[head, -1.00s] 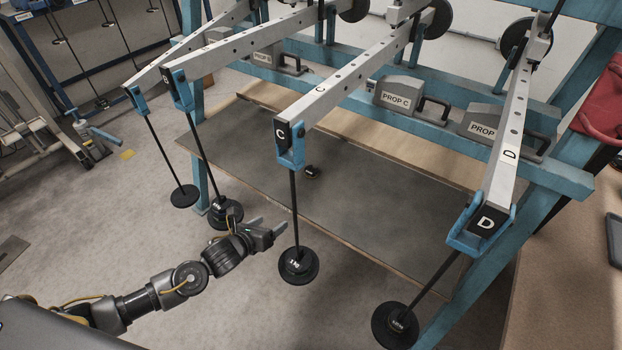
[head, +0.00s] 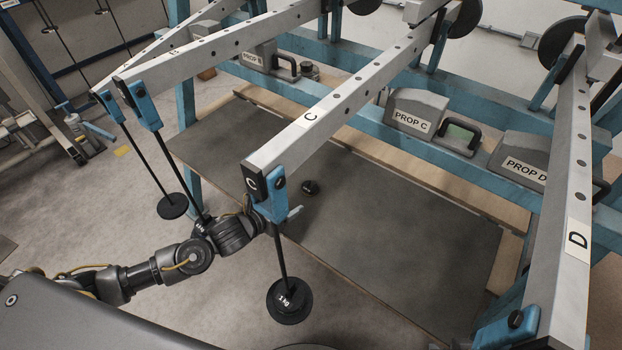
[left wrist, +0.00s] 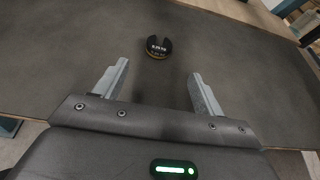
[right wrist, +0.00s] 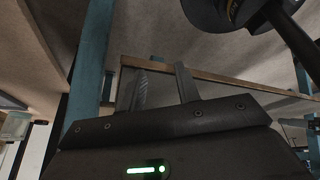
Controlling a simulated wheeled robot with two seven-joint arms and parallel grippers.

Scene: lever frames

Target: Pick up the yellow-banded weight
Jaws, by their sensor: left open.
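A small black slotted weight (head: 310,187) lies on the dark grey board (head: 375,235) under the levers. In the left wrist view the weight (left wrist: 157,46) shows a pale label, a yellowish lower edge and a slot. My left gripper (left wrist: 160,72) is open and empty. Its fingers point toward the weight, which sits beyond the tips and roughly between their lines. In the head view this gripper (head: 290,213) is partly hidden behind lever C's blue end bracket. My right gripper (right wrist: 160,72) shows only in its wrist view, fingers apart with nothing between them.
Lever C (head: 310,116) and its hanging 1 kg weight (head: 289,300) are close to my left gripper. Lever D (head: 572,240) is at the right. Prop C (head: 415,112) and Prop D (head: 522,165) stand behind the board. A dark disc (right wrist: 225,14) hangs near my right gripper.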

